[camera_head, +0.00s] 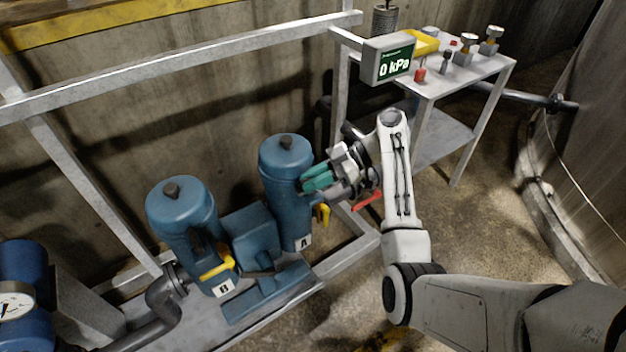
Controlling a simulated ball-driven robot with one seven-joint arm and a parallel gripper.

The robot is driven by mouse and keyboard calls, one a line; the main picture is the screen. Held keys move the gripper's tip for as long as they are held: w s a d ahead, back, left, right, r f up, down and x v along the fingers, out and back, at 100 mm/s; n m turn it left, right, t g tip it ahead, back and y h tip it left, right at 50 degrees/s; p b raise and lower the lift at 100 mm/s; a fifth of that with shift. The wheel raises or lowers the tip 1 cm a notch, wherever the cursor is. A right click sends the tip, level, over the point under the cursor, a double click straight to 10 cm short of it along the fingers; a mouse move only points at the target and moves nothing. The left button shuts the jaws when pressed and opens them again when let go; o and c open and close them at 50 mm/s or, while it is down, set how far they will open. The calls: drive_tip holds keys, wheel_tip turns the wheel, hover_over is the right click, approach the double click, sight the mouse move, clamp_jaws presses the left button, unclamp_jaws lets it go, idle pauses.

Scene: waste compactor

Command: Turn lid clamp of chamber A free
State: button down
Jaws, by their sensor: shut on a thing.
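Chamber A (283,201) is an upright blue cylinder with a domed lid (284,151) and a dark knob on top. Its white label A (304,242) shows low on its front. My gripper (314,181), with teal fingers, reaches in from the right at the upper right side of chamber A, just below the lid. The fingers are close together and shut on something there. The lid clamp itself is hidden by the fingers, so its angle cannot be seen. A yellow handle (322,215) hangs just below my fingers.
Chamber B (182,207) stands to the left with its own yellow handle (217,267). A red lever (367,201) is close under my wrist. A grey frame rail (190,60) crosses above. A display (388,60) reads 0 kPa. A side table (470,72) stands behind right.

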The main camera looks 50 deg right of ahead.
drive_tip(key=shift+d+r+n+g+y+p, duration=0.15)
drive_tip(key=shift+n+g+y+p, duration=0.35)
drive_tip(key=shift+n+g+p, duration=1.1)
drive_tip(key=shift+g, duration=0.1)
drive_tip(key=shift+a+f+y, duration=0.2)
drive_tip(key=shift+f+y, duration=0.05)
drive_tip(key=shift+y, duration=0.15)
drive_tip(key=c, duration=1.1)
unclamp_jaws()
drive_tip(key=v, duration=1.1)
drive_tip(key=shift+w+r, duration=0.1)
drive_tip(key=shift+w, duration=0.1)
